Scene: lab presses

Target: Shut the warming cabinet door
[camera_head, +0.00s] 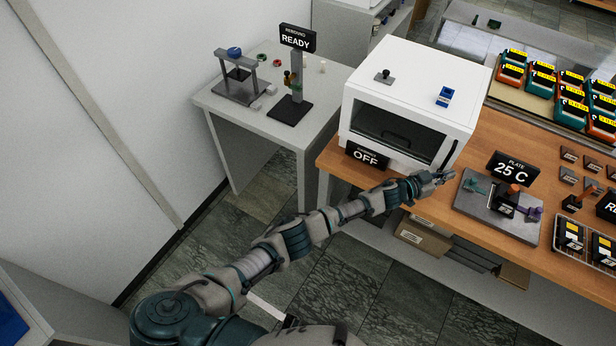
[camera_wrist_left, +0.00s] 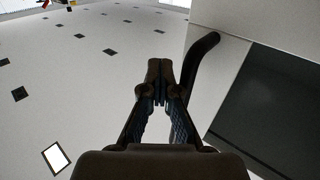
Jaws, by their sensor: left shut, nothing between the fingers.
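The warming cabinet (camera_head: 415,75) is a white box at the back left of the wooden bench. Its door has a dark window (camera_head: 400,130) facing me, and looks flush or nearly so with the front; I cannot tell whether a small gap remains. A curved black handle (camera_wrist_left: 200,60) shows in the left wrist view, with the door's dark window (camera_wrist_left: 270,110) to its right. My left gripper (camera_head: 445,177) is shut and empty, just in front of the door's lower right side. In the left wrist view its fingertips (camera_wrist_left: 160,68) are just left of the handle; contact is unclear. My right gripper is out of view.
An "OFF" sign (camera_head: 367,156) stands before the cabinet. A "25 C" sign (camera_head: 512,168) and a plate (camera_head: 480,205) with small items lie right of my gripper. A grey side table (camera_head: 215,100) stands left. Racks of coloured boxes (camera_head: 545,75) are at the back right.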

